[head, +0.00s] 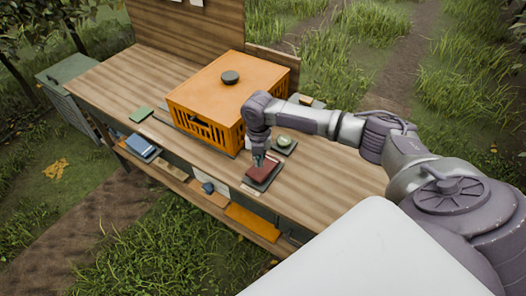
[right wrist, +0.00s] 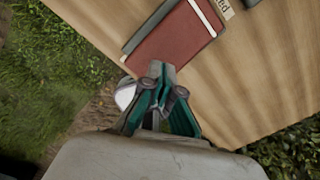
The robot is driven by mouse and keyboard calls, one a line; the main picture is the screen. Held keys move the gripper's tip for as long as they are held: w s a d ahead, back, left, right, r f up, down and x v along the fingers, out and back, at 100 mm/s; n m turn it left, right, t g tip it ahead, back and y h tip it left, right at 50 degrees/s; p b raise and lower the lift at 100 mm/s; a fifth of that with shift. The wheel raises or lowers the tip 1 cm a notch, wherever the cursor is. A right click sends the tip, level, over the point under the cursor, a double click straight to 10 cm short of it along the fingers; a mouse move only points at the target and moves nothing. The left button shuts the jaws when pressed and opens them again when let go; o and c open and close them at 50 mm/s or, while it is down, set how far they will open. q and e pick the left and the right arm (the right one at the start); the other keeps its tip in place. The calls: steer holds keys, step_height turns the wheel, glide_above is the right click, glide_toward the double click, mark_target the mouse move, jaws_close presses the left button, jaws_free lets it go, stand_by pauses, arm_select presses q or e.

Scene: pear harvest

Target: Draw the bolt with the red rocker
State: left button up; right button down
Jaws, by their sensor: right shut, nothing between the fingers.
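The red rocker (head: 266,170) is a flat dark-red plate in a dark frame near the front edge of the bench. It fills the upper middle of the right wrist view (right wrist: 175,42), with a pale strip along one side. My right gripper (head: 260,160) is shut and empty, pointing down at the rocker. Its fingertips (right wrist: 160,76) overlap the rocker's near edge in the right wrist view; I cannot tell whether they touch it. I cannot make out the bolt. My left gripper is not in view.
An orange slatted box (head: 215,88) with a dark knob (head: 230,77) stands behind the rocker on the wooden bench (head: 325,180). A pale green round control (head: 285,141) sits close to my right gripper. A blue item (head: 141,146) lies at the front left. The bench's right part is clear.

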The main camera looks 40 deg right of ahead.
mark_target(259, 170)
steer(key=shift+f+b, duration=1)
steer(key=shift+f, duration=0.9)
stand_by(0.6)
stand_by(0.3)
step_height(259, 170, up, 7)
steer(key=p, duration=0.7)
steer(key=shift+r, duration=0.1)
stand_by(0.3)
